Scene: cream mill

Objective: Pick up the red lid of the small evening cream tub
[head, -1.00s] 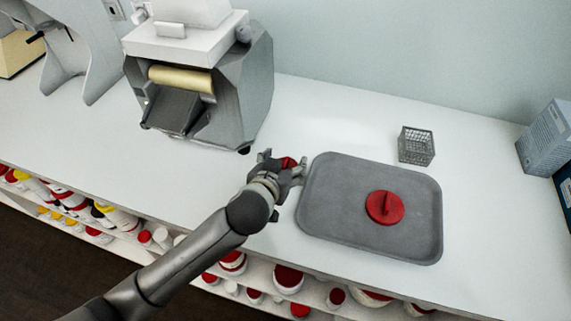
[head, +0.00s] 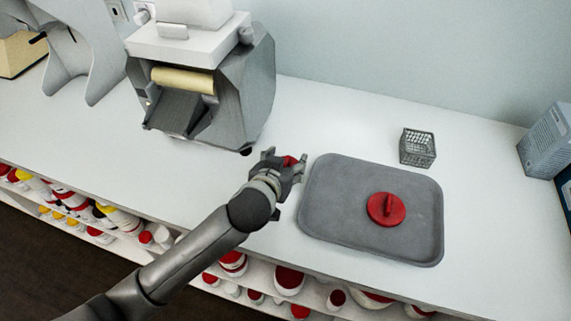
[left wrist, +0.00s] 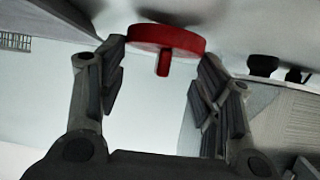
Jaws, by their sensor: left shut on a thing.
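My left gripper (head: 288,161) is over the white counter, just left of the grey tray. It is shut on a small red lid (head: 290,160), which is mostly hidden by the fingers in the head view. In the left wrist view the lid (left wrist: 168,38) is a red disc with a bar-like handle, between the fingertips of the gripper (left wrist: 161,62). A larger red lid (head: 378,212) with a raised bar handle lies on the grey tray (head: 322,222). No tub shows under the held lid. My right gripper is not in view.
A grey mill with a gold roller (head: 183,80) stands behind and left of the gripper. A small wire basket (head: 418,147) stands behind the tray. A grey box (head: 548,140) is at the far right. Shelves of red-capped tubs (head: 288,280) run below the counter's front edge.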

